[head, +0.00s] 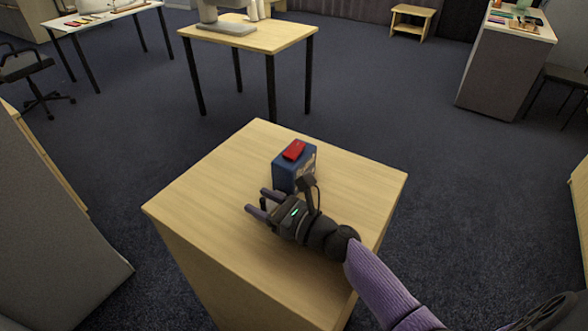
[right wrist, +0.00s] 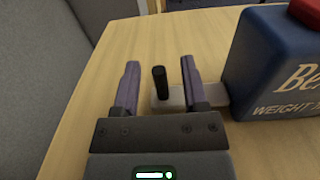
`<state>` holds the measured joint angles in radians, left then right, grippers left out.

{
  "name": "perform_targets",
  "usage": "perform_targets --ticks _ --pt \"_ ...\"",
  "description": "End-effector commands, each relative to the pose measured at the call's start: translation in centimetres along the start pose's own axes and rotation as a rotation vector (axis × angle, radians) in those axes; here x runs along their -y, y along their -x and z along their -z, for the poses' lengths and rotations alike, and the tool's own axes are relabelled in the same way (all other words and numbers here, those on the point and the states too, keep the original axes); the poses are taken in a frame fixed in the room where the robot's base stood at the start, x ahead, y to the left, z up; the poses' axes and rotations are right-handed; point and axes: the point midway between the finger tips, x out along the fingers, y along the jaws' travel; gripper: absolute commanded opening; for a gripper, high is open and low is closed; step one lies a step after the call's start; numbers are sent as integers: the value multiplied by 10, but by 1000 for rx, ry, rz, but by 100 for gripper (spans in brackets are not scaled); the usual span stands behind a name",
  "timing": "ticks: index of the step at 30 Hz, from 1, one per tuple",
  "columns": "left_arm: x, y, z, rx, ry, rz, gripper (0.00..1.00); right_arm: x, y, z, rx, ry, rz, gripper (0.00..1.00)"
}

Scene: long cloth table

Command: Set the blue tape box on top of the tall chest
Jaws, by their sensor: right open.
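The blue tape box (head: 287,172) stands upright on the pale wooden top of the tall chest (head: 200,205). A red piece (head: 294,150) is on top of the box. The box also shows at the right of the right wrist view (right wrist: 270,65), with white lettering on its side. A pale bar (right wrist: 217,94) sticks out from its side and carries a short black post (right wrist: 160,83). My right gripper (head: 258,201) is open beside the box, low over the chest top. In the right wrist view its fingers (right wrist: 160,68) stand apart, either side of the post. My left gripper is out of view.
The chest top is otherwise clear. A wooden table (head: 265,40) with a grey device stands behind it. A tall cabinet with small things (head: 505,70) is at the back right. Grey furniture (head: 50,230) stands at the left. Dark carpet lies between.

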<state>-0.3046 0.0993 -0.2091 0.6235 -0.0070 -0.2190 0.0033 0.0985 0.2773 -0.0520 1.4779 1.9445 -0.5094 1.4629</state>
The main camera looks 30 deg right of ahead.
Motion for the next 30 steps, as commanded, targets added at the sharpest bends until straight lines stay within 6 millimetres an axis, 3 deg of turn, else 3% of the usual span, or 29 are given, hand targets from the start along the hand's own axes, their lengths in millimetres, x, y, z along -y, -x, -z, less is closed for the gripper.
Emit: perform_targets --ticks 6,14,30 --pt "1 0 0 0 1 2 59 0 -2 0 0 0 0 56" --pt "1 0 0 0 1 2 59 0 -2 0 0 0 1 1" --pt "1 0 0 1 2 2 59 0 -2 0 0 0 1 0"
